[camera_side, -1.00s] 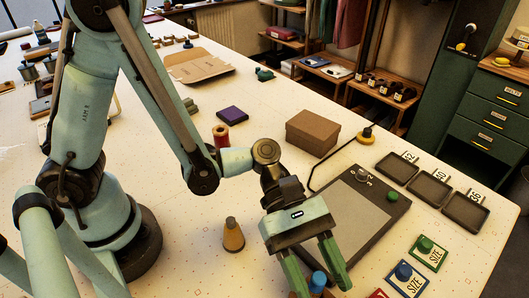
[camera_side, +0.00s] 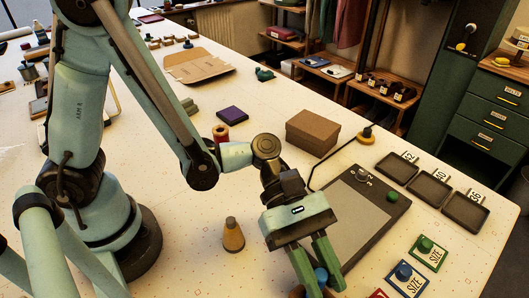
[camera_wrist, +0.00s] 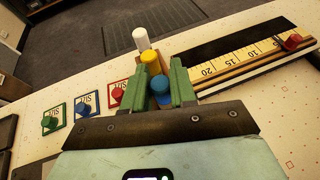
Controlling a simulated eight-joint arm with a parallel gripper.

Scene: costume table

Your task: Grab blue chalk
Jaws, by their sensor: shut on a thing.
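The blue chalk (camera_wrist: 161,86) stands between the two green fingers of my gripper (camera_wrist: 160,84) in the wrist view. In the side view a bit of its blue top (camera_side: 321,274) shows between the fingers (camera_side: 315,275), low at the picture's edge. The fingers are shut on the blue chalk. A yellow chalk (camera_wrist: 150,59) and a white chalk (camera_wrist: 140,38) stand in line just beyond it. Their holder is mostly hidden behind the fingers.
Red (camera_wrist: 116,94), blue (camera_wrist: 82,108) and green (camera_wrist: 53,118) size cards with knobs lie left of the chalks in the wrist view. A yellow ruler (camera_wrist: 228,65) lies to the right. A cone-shaped object (camera_side: 233,236) stands left of my gripper in the side view.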

